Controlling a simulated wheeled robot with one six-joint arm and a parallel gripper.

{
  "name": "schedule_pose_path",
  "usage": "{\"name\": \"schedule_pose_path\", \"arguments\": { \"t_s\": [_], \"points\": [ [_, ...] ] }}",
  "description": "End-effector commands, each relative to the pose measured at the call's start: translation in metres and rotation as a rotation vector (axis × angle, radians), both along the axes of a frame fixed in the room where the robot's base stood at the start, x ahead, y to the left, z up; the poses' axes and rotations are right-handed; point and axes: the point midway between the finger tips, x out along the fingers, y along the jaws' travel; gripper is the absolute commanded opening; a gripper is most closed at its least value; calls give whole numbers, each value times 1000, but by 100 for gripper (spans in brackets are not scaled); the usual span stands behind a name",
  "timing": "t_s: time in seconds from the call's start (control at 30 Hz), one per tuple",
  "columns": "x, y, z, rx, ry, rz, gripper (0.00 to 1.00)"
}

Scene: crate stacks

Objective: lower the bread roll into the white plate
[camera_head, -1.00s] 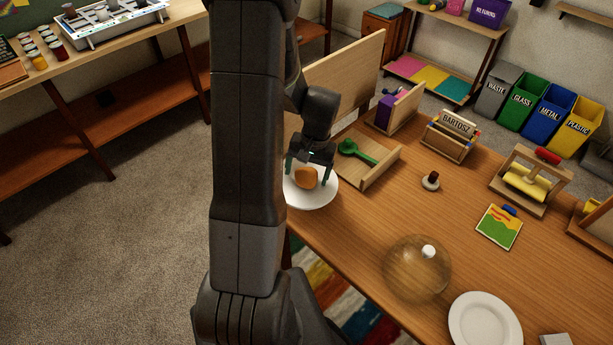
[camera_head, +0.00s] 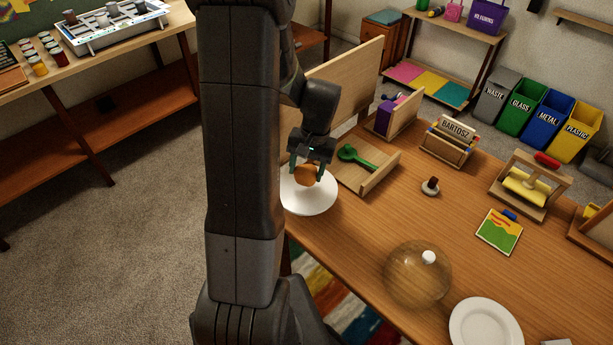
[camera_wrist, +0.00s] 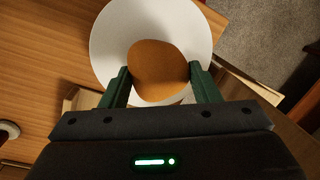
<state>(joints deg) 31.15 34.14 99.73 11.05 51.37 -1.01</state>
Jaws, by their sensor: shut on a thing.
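The orange-brown bread roll (camera_head: 308,175) is between the two green fingers of my gripper (camera_head: 307,172), which is shut on it. In the wrist view the roll (camera_wrist: 158,70) fills the space between the fingertips (camera_wrist: 160,75). A round white plate (camera_head: 308,204) lies at the near left end of the table, below the roll. The same plate (camera_wrist: 108,45) shows behind the roll in the wrist view. The roll appears slightly above the plate, but its underside is hidden. A second white plate (camera_head: 485,325) lies empty at the front right.
A wooden tray (camera_head: 378,180) with a green spoon-like thing (camera_head: 356,155) stands right beside the left plate. A clear dome (camera_head: 417,275) stands near the second plate. A tall wooden panel (camera_head: 350,82) rises behind. The middle of the table is mostly clear.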

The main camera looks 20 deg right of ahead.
Motion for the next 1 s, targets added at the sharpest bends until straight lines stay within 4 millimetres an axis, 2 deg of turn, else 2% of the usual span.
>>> {"name": "schedule_pose_path", "arguments": {
  "t_s": [0.03, 0.2, 0.33, 0.47, 0.67, 1.0],
  "points": [
    [1, -1, 11, -4, -6, 1, 34],
    [1, 0, 41, -3, -5, 0, 34],
    [0, -1, 58, -2, -4, -1, 34],
    [-9, -4, 66, -1, -1, -2, 34],
    [-40, -18, 69, -1, 0, -5, 34],
    [-102, -45, 71, 0, 0, -6, 34]
  ]
}}
